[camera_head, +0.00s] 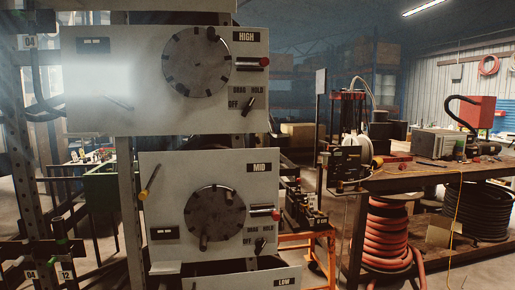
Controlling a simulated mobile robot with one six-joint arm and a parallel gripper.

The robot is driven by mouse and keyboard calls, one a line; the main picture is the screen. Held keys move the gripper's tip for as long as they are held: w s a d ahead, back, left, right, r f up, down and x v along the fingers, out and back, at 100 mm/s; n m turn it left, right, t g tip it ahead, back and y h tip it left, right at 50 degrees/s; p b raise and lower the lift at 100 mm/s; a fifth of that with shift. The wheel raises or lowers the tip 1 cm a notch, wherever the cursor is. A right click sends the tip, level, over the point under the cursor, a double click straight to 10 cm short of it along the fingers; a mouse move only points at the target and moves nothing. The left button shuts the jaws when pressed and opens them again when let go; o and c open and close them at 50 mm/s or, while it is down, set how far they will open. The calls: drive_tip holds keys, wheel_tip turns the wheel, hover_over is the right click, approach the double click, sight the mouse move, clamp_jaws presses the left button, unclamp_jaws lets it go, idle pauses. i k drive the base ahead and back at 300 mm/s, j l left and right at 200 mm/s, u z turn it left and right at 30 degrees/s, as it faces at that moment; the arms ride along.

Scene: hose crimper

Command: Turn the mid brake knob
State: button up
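The mid panel (165,205) is a grey upright plate with a black MID label (259,168). A dark round wheel (215,208) with a handle is mounted at its middle. The mid brake knob (260,245) is a small black knob at the panel's lower right, beside small OFF, DRAG and HOLD lettering. It appears tilted, but its exact setting is too small to tell. A red-tipped lever (265,212) sticks out just above it. A yellow-handled lever (149,181) is at the panel's upper left. My gripper is not in view.
The high panel (140,75) is above, with a similar wheel (197,62) and black knob (249,104). The low panel (230,283) is cut off below. A workbench (400,182) with tools and hose coils stands right. An orange cart (310,240) stands close behind the panels.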

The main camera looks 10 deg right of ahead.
sight(260, 243)
drive_tip(key=i+j, duration=0.8)
drive_tip(key=z, duration=0.05)
